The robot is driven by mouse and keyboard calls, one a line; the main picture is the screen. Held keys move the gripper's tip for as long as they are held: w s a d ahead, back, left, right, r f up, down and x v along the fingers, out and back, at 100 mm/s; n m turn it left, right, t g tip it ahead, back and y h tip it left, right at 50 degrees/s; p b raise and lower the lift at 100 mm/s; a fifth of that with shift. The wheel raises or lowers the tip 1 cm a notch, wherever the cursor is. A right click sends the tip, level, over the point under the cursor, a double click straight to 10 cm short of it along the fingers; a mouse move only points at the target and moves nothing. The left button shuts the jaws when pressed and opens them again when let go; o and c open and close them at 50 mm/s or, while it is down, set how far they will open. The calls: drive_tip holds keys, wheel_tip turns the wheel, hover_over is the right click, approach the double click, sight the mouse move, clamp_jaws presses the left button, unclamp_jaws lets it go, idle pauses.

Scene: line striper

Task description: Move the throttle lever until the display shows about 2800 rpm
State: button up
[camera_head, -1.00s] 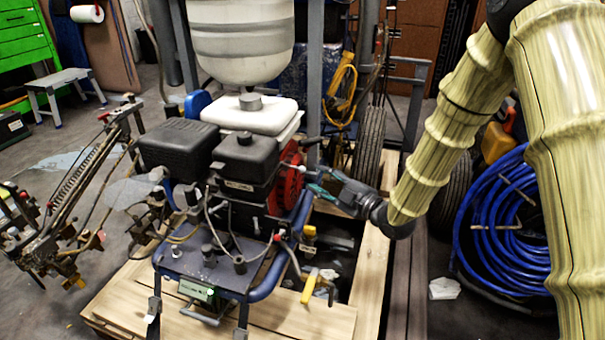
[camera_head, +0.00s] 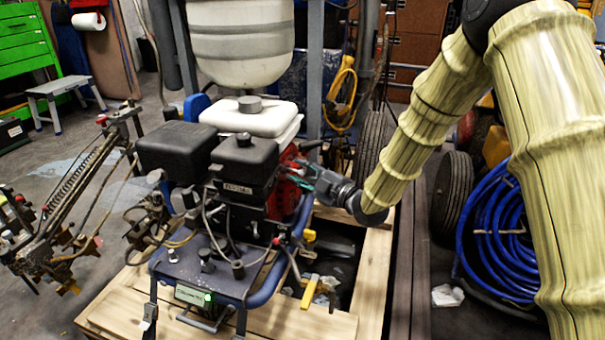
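The engine (camera_head: 245,160) is black with a red round cover (camera_head: 288,182) on its right side. My gripper (camera_head: 297,173), with teal and dark fingers, is at this red side, in front of or against it. I cannot tell whether it touches anything or how far its fingers are apart. The throttle lever cannot be made out for certain; a thin light rod seen earlier beside the red cover is now hidden around my fingers. A small display box (camera_head: 193,296) with a bright green spot sits at the front below the deck; its digits are too small to read.
A blue tubular frame (camera_head: 262,296) surrounds the engine, with a red-tipped piece (camera_head: 276,241) at its front right. A white tank (camera_head: 240,42) stands behind. A yellow-handled part (camera_head: 309,293) is below. Blue hose (camera_head: 497,235) and a wheel (camera_head: 452,195) are at right.

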clamp_jaws()
drive_tip(key=shift+s+m+t+h+p, duration=0.15)
drive_tip(key=shift+m+t+h+p, duration=0.15)
drive_tip(key=shift+h+p, duration=0.15)
drive_tip(key=shift+o, duration=1.8)
unclamp_jaws()
drive_tip(key=shift+s+d, duration=0.1)
drive_tip(key=v, duration=1.1)
drive_tip(key=shift+s+d, duration=0.25)
drive_tip(key=shift+d, duration=0.05)
drive_tip(key=shift+f, duration=0.1)
